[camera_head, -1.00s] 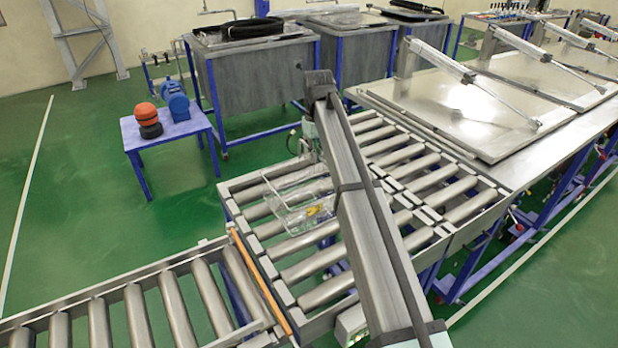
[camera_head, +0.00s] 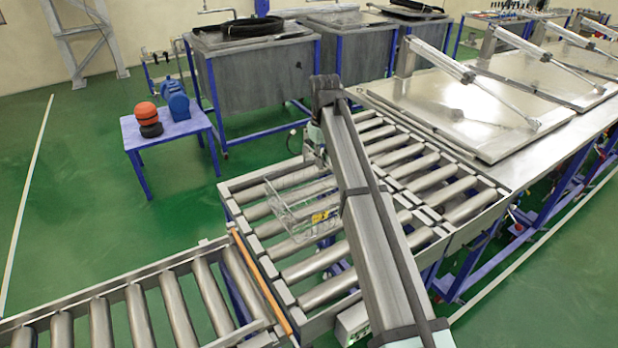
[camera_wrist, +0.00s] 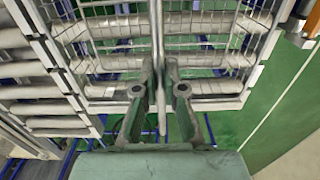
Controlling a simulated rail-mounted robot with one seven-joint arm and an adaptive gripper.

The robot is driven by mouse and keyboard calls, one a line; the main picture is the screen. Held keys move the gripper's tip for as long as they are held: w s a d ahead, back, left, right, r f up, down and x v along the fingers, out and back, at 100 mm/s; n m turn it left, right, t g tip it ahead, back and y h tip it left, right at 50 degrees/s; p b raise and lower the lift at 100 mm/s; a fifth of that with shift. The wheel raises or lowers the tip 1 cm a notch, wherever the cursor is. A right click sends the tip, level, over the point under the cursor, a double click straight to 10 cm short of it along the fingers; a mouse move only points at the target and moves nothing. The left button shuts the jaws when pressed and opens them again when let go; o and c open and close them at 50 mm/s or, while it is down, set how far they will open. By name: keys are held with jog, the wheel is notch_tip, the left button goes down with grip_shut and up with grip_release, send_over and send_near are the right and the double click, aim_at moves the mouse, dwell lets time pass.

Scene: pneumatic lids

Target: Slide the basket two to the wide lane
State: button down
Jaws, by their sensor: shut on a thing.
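A wire basket (camera_head: 285,211) with a yellow tag (camera_head: 320,215) sits on the rollers at the left part of the roller table (camera_head: 300,268) in the head view. My arm covers part of its right side. In the wrist view, my gripper (camera_wrist: 159,78) is shut on an upright bar of the basket (camera_wrist: 157,28), with a finger on each side. The wire mesh lies beyond the fingers, over the rollers. In the head view the fingertips are too small to make out. I cannot read which basket number this is.
A roller conveyor (camera_head: 140,312) joins at the lower left, with an orange strip (camera_head: 262,285) at the joint. Free rollers (camera_head: 455,205) lie right of my arm. Flat metal lids (camera_head: 480,110) with cylinders stand beyond. A blue table (camera_head: 165,128) stands at left.

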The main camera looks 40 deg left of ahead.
jog(key=shift+s+d+p, duration=0.15)
jog(key=shift+s+d, duration=0.15)
jog(key=shift+d, duration=0.55)
jog(key=shift+s+d+p, duration=0.2)
jog(key=shift+s+d, duration=0.15)
jog(key=shift+d, duration=0.5)
jog(key=shift+s+d+p, duration=0.15)
jog(key=shift+s+d, duration=0.15)
jog(key=shift+d, duration=0.55)
jog(key=s+d+p, duration=0.1)
jog(key=s+d, duration=0.1)
jog(key=d, duration=0.5)
jog(key=shift+s+d+p, duration=0.25)
jog(key=shift+s+p, duration=0.15)
jog(key=c, duration=1.2)
grip_release()
